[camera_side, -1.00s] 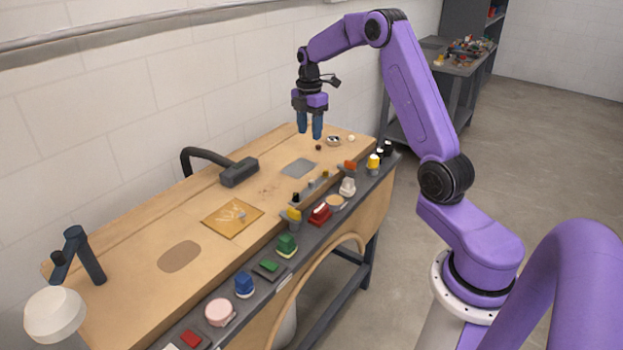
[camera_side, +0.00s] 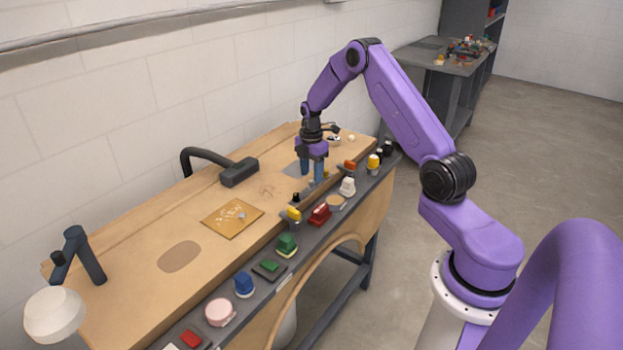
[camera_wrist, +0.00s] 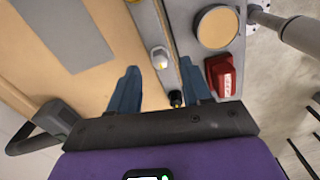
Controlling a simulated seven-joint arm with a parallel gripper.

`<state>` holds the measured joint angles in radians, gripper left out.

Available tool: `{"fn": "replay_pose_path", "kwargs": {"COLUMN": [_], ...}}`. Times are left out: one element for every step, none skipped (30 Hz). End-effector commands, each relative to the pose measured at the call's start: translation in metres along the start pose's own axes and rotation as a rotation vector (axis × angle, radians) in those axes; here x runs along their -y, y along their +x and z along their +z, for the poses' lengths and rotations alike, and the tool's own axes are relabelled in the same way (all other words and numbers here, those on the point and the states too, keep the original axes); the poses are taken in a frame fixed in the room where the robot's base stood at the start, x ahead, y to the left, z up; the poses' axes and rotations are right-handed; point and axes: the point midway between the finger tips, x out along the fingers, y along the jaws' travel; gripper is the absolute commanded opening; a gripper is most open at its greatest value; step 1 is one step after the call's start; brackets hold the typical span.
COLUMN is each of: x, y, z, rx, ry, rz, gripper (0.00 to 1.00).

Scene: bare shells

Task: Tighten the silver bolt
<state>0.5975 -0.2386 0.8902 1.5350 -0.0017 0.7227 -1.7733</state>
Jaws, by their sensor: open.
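A small silver bolt (camera_wrist: 160,57) stands at the work-side edge of the ledge in the wrist view, showing between the fingertips of my gripper (camera_wrist: 158,72). My gripper is open, its two blue fingers apart with nothing held. In the side view my gripper (camera_side: 312,175) points down low over the bench's front ledge, and the fingers mostly hide the bolt there. I cannot tell whether the fingertips are level with the bolt or above it. A black bolt-like piece (camera_wrist: 176,98) stands close by, just nearer the gripper body.
The ledge carries a red block (camera_wrist: 222,75), a round tan disc (camera_wrist: 217,27) and several coloured pieces. A grey plate (camera_wrist: 62,35) lies flat on the wooden bench (camera_side: 150,225).

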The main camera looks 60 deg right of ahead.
Motion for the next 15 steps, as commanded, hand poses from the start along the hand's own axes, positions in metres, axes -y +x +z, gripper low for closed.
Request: {"fn": "replay_pose_path", "kwargs": {"x": [0.0,0.0,0.0,0.0,0.0,0.0,0.0,0.0,0.0,0.0,0.0,-0.001,-0.001,-0.001,-0.001], "y": [0.008,0.012,0.016,0.019,0.021,0.024,0.025,0.026,0.028,0.028,0.029,0.029,0.029,0.029,0.029], "z": [0.0,0.0,0.0,0.0,0.0,0.0,0.0,0.0,0.0,0.0,0.0,0.0,0.0,0.0,0.0], "rx": [0.0,0.0,0.0,0.0,0.0,0.0,0.0,0.0,0.0,0.0,0.0,0.0,0.0,0.0,0.0], "ry": [0.0,0.0,0.0,0.0,0.001,0.001,0.001,0.001,0.001,0.001,0.001,0.001,0.001,0.001,0.001], "rz": [-0.002,-0.002,-0.001,-0.001,-0.001,0.0,0.0,0.0,0.001,0.001,0.001,0.001,0.002,0.002,0.002], "gripper": [0.49,0.49,0.49,0.49,0.49,0.49,0.49,0.49,0.49,0.49,0.49,0.49,0.49,0.49,0.49]}}
